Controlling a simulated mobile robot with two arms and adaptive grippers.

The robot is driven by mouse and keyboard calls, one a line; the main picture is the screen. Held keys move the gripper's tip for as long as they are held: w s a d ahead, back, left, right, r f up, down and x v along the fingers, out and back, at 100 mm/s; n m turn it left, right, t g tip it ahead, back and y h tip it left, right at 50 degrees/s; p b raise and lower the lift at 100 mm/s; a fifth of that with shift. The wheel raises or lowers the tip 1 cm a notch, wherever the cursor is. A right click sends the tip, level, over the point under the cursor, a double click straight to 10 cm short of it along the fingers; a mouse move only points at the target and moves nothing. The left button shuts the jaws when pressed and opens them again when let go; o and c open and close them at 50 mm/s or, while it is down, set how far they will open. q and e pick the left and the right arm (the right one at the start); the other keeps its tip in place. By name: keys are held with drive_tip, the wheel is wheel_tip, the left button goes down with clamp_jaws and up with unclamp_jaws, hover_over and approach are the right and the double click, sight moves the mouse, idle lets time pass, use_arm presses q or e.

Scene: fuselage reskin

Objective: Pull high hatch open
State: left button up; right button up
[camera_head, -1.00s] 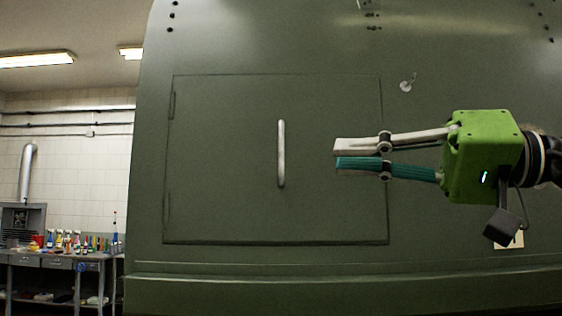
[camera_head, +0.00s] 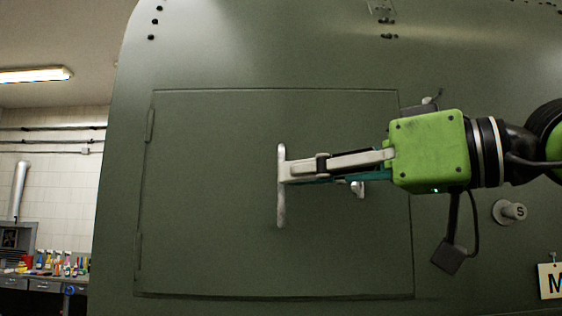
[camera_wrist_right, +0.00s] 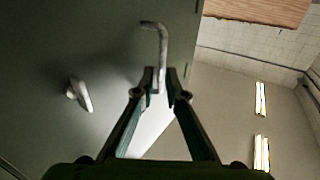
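The high hatch (camera_head: 220,240) is a flat green square panel in the green fuselage wall. Its outline looks flush with the wall, so it appears closed. Hinges show on its left edge. A pale upright bar handle (camera_head: 281,210) stands near its middle. My right gripper (camera_head: 286,169) reaches in from the right with its fingertips at the handle. In the right wrist view the handle (camera_wrist_right: 162,50) runs down between the two fingertips (camera_wrist_right: 160,78), which look closed on it. A small pale knob (camera_head: 358,189) shows just below the fingers. My left gripper is not in view.
A workbench with bottles (camera_head: 50,265) stands far back at the left. The space in front of the hatch's left half is clear.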

sight(281, 213)
drive_tip(key=shift+p+x, duration=0.45)
drive_tip(key=shift+x, duration=1.3)
clamp_jaws()
drive_tip(key=shift+s, duration=0.1)
